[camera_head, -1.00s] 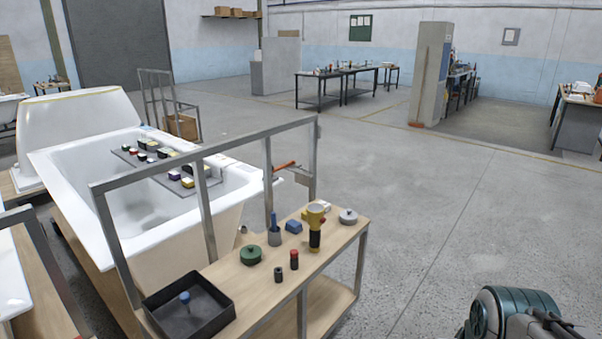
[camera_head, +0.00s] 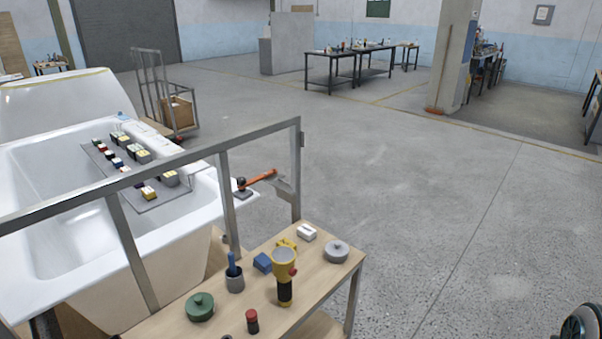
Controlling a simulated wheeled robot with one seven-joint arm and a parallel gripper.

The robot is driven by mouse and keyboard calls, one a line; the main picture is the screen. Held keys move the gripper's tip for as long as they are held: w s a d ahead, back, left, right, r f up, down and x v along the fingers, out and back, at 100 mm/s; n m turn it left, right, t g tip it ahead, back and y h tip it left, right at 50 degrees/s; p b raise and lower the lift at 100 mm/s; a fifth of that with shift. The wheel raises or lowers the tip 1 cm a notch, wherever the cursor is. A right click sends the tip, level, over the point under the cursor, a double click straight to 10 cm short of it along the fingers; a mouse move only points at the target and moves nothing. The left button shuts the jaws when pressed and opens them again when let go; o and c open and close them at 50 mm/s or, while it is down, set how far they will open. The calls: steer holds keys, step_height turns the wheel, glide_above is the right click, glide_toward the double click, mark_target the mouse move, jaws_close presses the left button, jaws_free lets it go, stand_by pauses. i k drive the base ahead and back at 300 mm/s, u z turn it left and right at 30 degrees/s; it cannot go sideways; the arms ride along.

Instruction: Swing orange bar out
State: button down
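The orange bar (camera_head: 258,181) is a short bar beyond the cart's metal frame, near the right end of the white bathtub shell (camera_head: 190,225). Its left end meets a small dark pivot piece (camera_head: 241,187), and its right end points right and slightly up. A grey bracket (camera_head: 281,188) sits just right of and below it, by the frame post. I cannot tell whether the bar touches the bracket. My gripper is not in view; only a dark rounded part of my arm shows at the bottom right corner.
A wooden cart (camera_head: 230,300) with a metal frame (camera_head: 150,178) stands in front of the tub. The concrete floor (camera_head: 430,200) to the right is clear.

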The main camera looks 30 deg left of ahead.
mark_target(272, 171)
steer(key=u, duration=0.5)
steer(key=i, duration=0.8)
steer(key=u, duration=1.25)
steer(key=i, duration=0.4)
steer(key=u, duration=0.4)
